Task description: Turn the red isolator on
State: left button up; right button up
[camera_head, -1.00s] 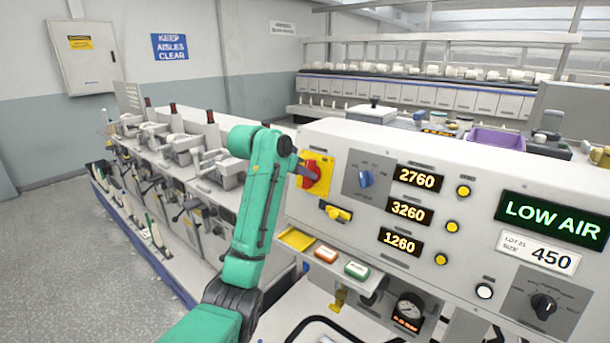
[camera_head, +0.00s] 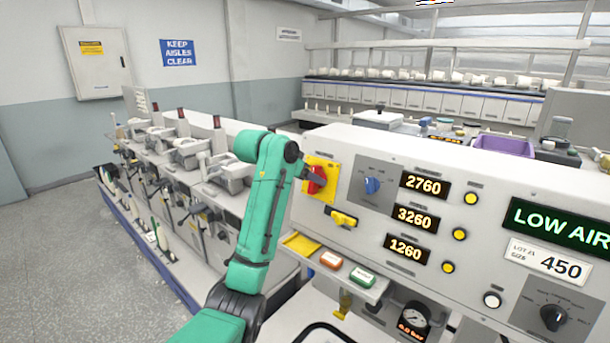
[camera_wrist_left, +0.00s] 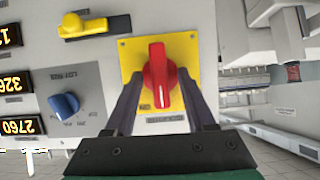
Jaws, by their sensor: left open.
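The red isolator (camera_head: 317,180) is a red rotary handle on a yellow plate (camera_head: 331,173) at the left end of the grey control panel. In the left wrist view the red handle (camera_wrist_left: 159,76) stands lengthwise in the picture on its yellow plate (camera_wrist_left: 185,47). My left gripper (camera_wrist_left: 162,88) is open, with one dark finger on each side of the handle; I cannot tell whether either finger touches it. In the head view my left gripper (camera_head: 308,174) is at the isolator, partly hiding it. My right gripper is not in view.
A yellow switch (camera_head: 343,219) sits below the isolator and a blue knob (camera_head: 372,185) to its right. Orange (camera_head: 331,260) and green (camera_head: 362,277) buttons are on a ledge below. Machine heads (camera_head: 196,153) line the left; the aisle floor (camera_head: 60,240) is clear.

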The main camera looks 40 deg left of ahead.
pick_arm(q)
jog(key=b+v, duration=0.2)
jog(key=v, duration=1.2)
jog(key=shift+s+r, duration=0.2)
jog(key=shift+w, duration=0.1)
